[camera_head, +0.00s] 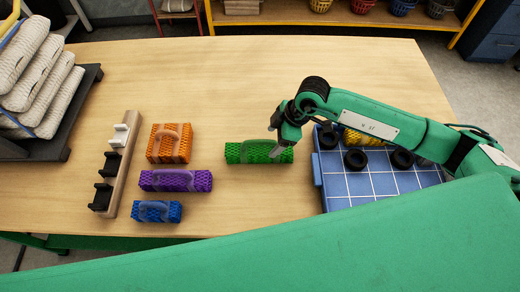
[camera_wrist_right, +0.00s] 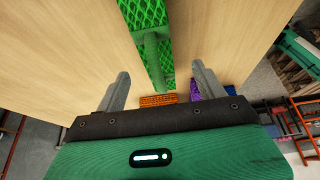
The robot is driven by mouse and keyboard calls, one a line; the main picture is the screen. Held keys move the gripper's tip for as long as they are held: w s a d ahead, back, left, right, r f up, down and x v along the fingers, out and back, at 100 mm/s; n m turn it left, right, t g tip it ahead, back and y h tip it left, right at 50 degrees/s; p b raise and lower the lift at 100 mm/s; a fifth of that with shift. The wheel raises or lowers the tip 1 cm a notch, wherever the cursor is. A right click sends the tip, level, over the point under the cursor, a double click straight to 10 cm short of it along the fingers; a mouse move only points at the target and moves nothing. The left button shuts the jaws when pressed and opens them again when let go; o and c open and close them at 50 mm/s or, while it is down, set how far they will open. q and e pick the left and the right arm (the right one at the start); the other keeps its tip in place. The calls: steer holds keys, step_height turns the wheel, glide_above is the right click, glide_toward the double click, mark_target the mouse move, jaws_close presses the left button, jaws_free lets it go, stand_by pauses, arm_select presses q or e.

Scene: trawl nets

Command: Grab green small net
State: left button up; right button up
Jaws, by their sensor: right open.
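The green net (camera_head: 245,153) is a small mesh block lying on the wooden table, left of the blue tray. It has a raised handle on top. My right gripper (camera_head: 277,148) is open over the right part of the green net and hides some of it. In the right wrist view, the two fingers (camera_wrist_right: 160,88) stand apart, with the green net (camera_wrist_right: 145,14) and its handle running between them in the picture. I cannot tell whether they touch it. My left gripper is not in view.
Orange (camera_head: 168,153), purple (camera_head: 190,181) and blue (camera_head: 150,212) nets lie to the left, beside a hook rack (camera_head: 122,172). The blue tray (camera_head: 350,188) holds black rings and a yellow net. Pale stacked bundles (camera_head: 35,75) stand at far left. The table's back (camera_head: 270,80) is clear.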

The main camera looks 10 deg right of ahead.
mark_target(262, 149)
steer(key=x, duration=0.2)
steer(key=shift+a+f, duration=0.15)
steer(key=shift+f, duration=0.15)
steer(key=shift+w+a+f+p, duration=0.1)
steer(key=shift+a+f+p, duration=0.1)
steer(key=shift+p, duration=0.15)
steer(key=x, duration=0.1)
steer(key=p+x, duration=0.1)
steer(key=x, duration=0.2)
steer(key=shift+w+a+p, duration=0.1)
steer(key=shift+w+p, duration=0.2)
steer(key=shift+a+f, duration=0.1)
steer(key=shift+f, duration=0.2)
steer(key=c, duration=1.2)
steer(key=shift+r, duration=0.1)
